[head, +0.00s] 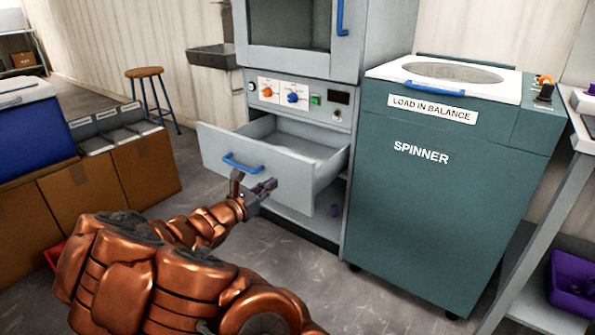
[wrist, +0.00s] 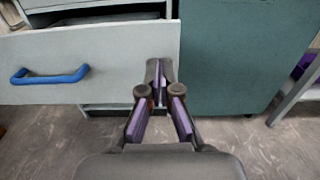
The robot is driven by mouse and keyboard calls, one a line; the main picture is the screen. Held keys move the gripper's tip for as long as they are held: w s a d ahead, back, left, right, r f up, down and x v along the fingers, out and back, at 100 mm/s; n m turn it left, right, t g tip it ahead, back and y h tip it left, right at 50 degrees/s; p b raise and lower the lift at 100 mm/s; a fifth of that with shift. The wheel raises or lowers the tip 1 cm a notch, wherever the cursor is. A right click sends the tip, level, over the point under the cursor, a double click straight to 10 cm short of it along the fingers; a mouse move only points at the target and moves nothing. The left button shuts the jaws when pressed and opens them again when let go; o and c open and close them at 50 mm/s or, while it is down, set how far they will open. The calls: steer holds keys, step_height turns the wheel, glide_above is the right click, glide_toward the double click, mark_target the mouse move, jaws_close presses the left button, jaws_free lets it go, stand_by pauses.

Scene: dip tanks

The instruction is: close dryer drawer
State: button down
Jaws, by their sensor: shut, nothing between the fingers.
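The dryer drawer (head: 270,165) is grey and stands pulled out of the grey dryer cabinet (head: 345,70), below its control panel (head: 297,97). Its blue handle (head: 242,163) is on the front face; the handle also shows at the left in the wrist view (wrist: 50,75). My gripper (head: 268,186) is shut and empty, in front of the drawer's front, low and to the right of the handle. In the wrist view the fingertips (wrist: 160,68) meet near the right end of the drawer front (wrist: 120,45). I cannot tell whether they touch it.
The teal spinner (head: 440,190) stands close to the right of the dryer. Cardboard boxes (head: 95,185) stand at the left, and a stool (head: 147,75) stands behind. The floor before the drawer is clear.

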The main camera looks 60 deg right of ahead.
mark_target(303, 163)
steer(key=d+b, duration=0.2)
steer(key=d, duration=0.3)
steer(key=d+b, duration=0.1)
steer(key=d, duration=0.5)
steer(key=shift+s+d+f+b, duration=0.15)
steer(key=shift+s+b, duration=0.05)
steer(key=shift+b, duration=0.2)
steer(key=shift+d, duration=0.65)
steer(key=shift+d, duration=0.1)
